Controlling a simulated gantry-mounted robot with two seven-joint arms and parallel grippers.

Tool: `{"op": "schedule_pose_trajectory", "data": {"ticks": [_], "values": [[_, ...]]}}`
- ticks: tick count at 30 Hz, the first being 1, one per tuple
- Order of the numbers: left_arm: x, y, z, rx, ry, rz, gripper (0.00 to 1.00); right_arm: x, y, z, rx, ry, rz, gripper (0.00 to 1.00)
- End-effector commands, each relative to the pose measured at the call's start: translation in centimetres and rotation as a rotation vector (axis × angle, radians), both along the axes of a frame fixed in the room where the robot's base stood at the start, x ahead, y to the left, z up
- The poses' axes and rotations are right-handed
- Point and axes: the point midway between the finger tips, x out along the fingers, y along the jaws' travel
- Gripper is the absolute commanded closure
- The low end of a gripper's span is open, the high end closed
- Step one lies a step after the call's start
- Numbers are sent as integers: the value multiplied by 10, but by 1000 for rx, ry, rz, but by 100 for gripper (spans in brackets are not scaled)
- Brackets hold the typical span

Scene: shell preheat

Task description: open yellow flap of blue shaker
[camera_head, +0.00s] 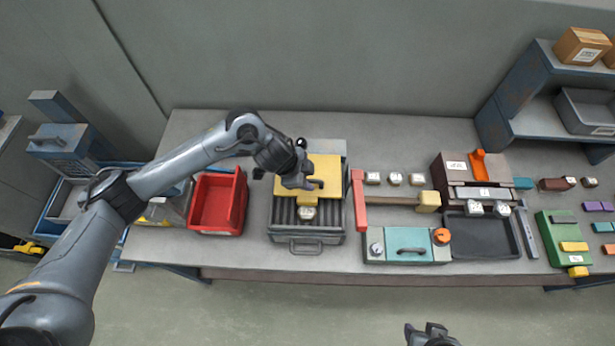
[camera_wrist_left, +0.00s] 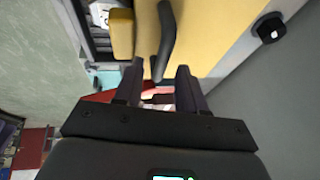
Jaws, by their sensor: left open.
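The yellow flap (camera_head: 328,164) is at the back of the shaker (camera_head: 277,235), whose body looks grey-blue. Dark rollers show in front of the flap; I cannot tell the flap's exact tilt. My left gripper (camera_head: 318,184) is open in front of the flap. In the left wrist view the flap (camera_wrist_left: 220,35) carries a dark curved handle (camera_wrist_left: 167,35). The handle's lower end lies between the fingertips of the left gripper (camera_wrist_left: 159,72), with no clear grip on it. Part of my right gripper (camera_head: 430,333) shows at the bottom edge, away from the table; its jaws are unclear.
A red bin (camera_head: 240,205) stands left of the shaker. A red bar (camera_head: 359,200) and a teal-lidded box (camera_head: 385,240) stand to its right. A pale blocky piece (camera_head: 307,213) sits at the rollers.

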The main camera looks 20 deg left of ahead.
Motion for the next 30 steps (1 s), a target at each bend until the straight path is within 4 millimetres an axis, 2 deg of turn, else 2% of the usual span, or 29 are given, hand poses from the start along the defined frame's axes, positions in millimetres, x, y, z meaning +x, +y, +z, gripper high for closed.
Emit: {"op": "schedule_pose_trajectory", "data": {"ticks": [10, 18, 30], "values": [[1, -1, -3, 0, -1, 1, 60, 0, 1, 0, 5, 1, -4, 57], [1, -1, -3, 0, -1, 1, 100, 0, 1, 0, 5, 1, -4, 57], [1, 0, -1, 0, -1, 3, 100, 0, 0, 1, -2, 2, 2, 57]]}}
